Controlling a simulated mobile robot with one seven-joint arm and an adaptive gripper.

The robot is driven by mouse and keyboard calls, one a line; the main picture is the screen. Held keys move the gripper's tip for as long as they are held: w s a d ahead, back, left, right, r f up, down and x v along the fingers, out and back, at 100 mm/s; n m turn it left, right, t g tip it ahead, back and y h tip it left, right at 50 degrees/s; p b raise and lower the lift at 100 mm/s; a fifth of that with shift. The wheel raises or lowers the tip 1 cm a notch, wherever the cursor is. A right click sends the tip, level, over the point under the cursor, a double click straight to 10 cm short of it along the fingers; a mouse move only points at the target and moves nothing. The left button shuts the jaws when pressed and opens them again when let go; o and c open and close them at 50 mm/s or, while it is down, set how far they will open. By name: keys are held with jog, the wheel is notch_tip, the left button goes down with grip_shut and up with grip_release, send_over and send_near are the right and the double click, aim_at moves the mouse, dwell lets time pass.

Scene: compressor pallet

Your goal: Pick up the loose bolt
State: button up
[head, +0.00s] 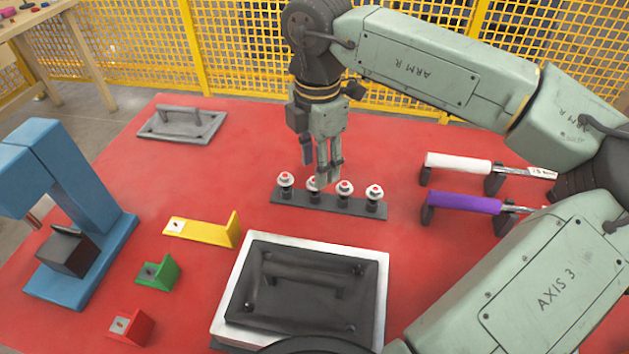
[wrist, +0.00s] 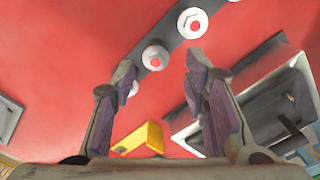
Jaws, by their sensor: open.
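Several bolts with white flanges and red tops stand upright in a row on a dark rack (head: 330,207) in the head view. One is the leftmost bolt (head: 286,180), and others are a third bolt (head: 344,188) and the rightmost bolt (head: 375,192). My gripper (head: 322,175) points down over the rack near the second bolt from the left, partly covering it. In the wrist view, a bolt (wrist: 155,58) shows between the two open fingertips (wrist: 160,72), slightly beyond them. The fingers look empty. I cannot tell which bolt is loose.
A dark cover on a white-edged block (head: 229,305) stands in front of the rack. Yellow (head: 205,230), green (head: 158,273) and red brackets (head: 133,327) and a blue press (head: 80,200) are left. White (head: 458,163) and purple-handled tools (head: 464,203) lie right.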

aim_at(314, 190)
jog(key=f, duration=0.2)
jog(key=f+p, duration=0.2)
jog(key=f, duration=0.1)
jog(key=shift+w+a+f, duration=0.15)
jog(key=shift+a+f, duration=0.1)
jog(key=shift+f, duration=0.05)
jog(key=shift+c, duration=0.2)
grip_shut()
